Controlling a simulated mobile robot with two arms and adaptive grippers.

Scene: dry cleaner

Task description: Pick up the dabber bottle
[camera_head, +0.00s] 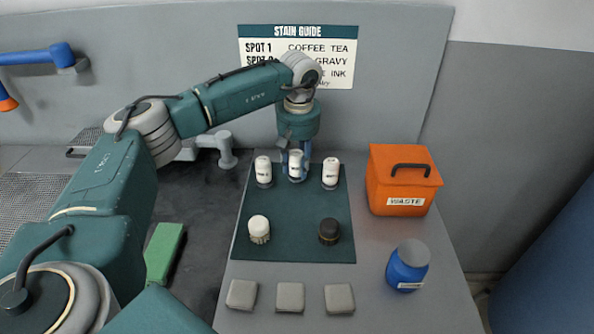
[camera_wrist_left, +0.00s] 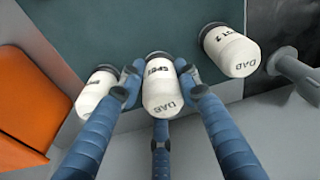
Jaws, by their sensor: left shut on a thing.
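Three white dabber bottles stand in a row at the back of the dark green mat (camera_head: 290,215): a left one (camera_head: 263,169), a middle one (camera_head: 296,172) and a right one (camera_head: 330,173). My left gripper (camera_head: 296,160) reaches down from above and is shut on the middle bottle. In the left wrist view, the blue fingers of the gripper (camera_wrist_left: 158,86) press on both sides of this bottle (camera_wrist_left: 160,95), which is marked SPOT and DAB. Its neighbours (camera_wrist_left: 95,90) and (camera_wrist_left: 231,50) stand clear on either side. Whether its base touches the mat is unclear. My right gripper is out of view.
A white-bristled brush (camera_head: 259,229) and a dark brush (camera_head: 329,231) stand on the mat's front part. Several grey pads (camera_head: 290,297) lie in front. An orange waste bin (camera_head: 402,180) and a blue jar (camera_head: 407,267) stand right. The stain guide sign is behind.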

